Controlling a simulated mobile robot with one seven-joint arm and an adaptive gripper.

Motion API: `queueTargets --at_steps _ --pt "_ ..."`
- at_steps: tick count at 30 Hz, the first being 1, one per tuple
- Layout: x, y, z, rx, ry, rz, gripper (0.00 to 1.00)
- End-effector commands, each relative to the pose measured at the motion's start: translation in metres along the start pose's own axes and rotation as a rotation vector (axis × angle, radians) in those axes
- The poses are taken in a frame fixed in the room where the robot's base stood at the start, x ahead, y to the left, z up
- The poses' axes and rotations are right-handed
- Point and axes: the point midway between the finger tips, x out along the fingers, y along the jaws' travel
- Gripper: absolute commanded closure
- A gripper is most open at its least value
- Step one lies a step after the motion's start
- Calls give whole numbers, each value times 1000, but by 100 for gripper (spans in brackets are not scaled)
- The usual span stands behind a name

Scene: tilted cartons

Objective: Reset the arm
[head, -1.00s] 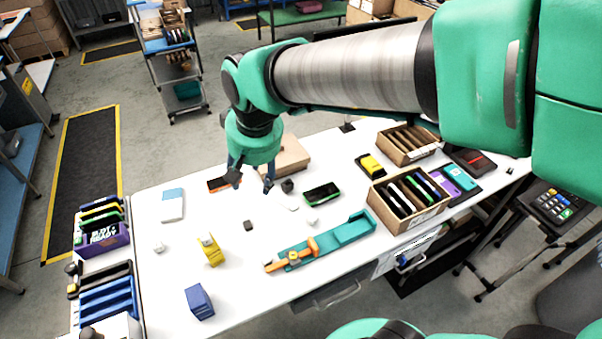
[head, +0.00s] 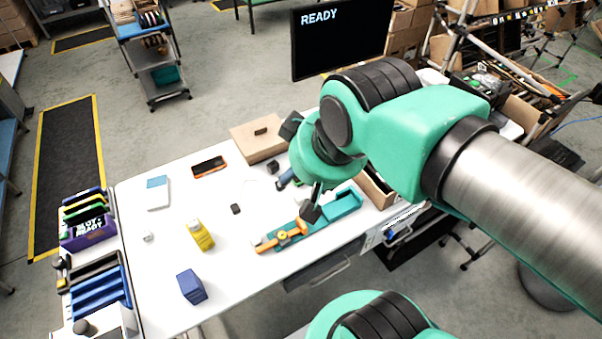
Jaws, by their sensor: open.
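My gripper (head: 298,198) is at the end of my green and steel arm, over the right part of the white table (head: 225,275). Its two dark fingertips stand apart, with nothing seen between them. It hangs in front of the teal tray (head: 345,203) with the orange clamp-like piece (head: 285,236) at its left end. I cannot tell how high the gripper is above the tray. My arm hides most of the table's right side, including much of a carton (head: 375,188).
On the table are a yellow bottle-like object (head: 201,236), a blue box (head: 191,287), an orange-edged phone (head: 209,167), a white-and-blue box (head: 158,192) and a cardboard box (head: 258,139). Racks with folders (head: 88,220) stand at the left edge. A black screen (head: 340,38) reading READY stands behind.

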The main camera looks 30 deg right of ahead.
Motion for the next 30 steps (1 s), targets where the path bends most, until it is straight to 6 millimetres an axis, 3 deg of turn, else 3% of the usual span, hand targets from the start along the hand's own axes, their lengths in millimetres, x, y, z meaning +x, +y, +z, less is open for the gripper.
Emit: queueTargets --at_steps 8,21,30 --pt "2 0 1 0 0 0 50" --pt "44 0 23 0 0 0 50" --pt "50 0 26 0 0 0 50"
